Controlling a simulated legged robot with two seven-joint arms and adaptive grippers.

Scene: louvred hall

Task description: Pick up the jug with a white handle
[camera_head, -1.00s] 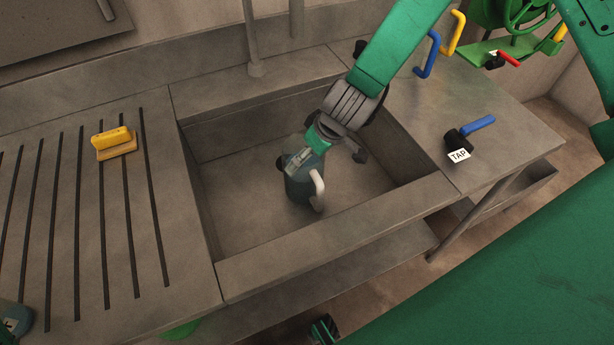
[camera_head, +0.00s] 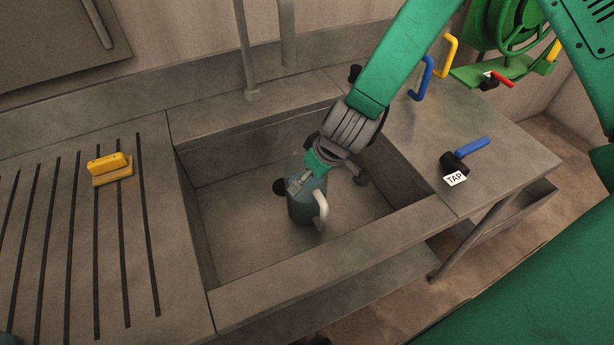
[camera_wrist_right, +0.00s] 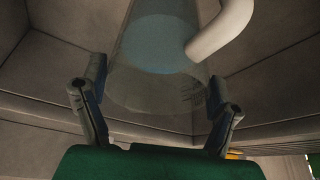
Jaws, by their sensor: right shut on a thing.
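A jug (camera_head: 301,207) with a white handle (camera_head: 321,205) stands roughly upright in the sink basin (camera_head: 240,237). Its see-through body and bluish lower part show in the right wrist view (camera_wrist_right: 150,75), with the handle (camera_wrist_right: 222,28) at upper right. My right gripper (camera_head: 318,183) comes down from the upper right and is shut on the jug. In the right wrist view its fingers (camera_wrist_right: 155,100) lie on either side of the body. I cannot tell whether the jug's base touches the basin floor.
A yellow sponge or brush (camera_head: 110,168) lies on the grooved drainboard (camera_head: 60,240) at left. A blue-handled valve (camera_head: 465,155) labelled TAP sits on the right counter. The basin's front rim (camera_head: 330,270) and side walls surround the jug. A faucet pipe (camera_head: 246,50) rises behind.

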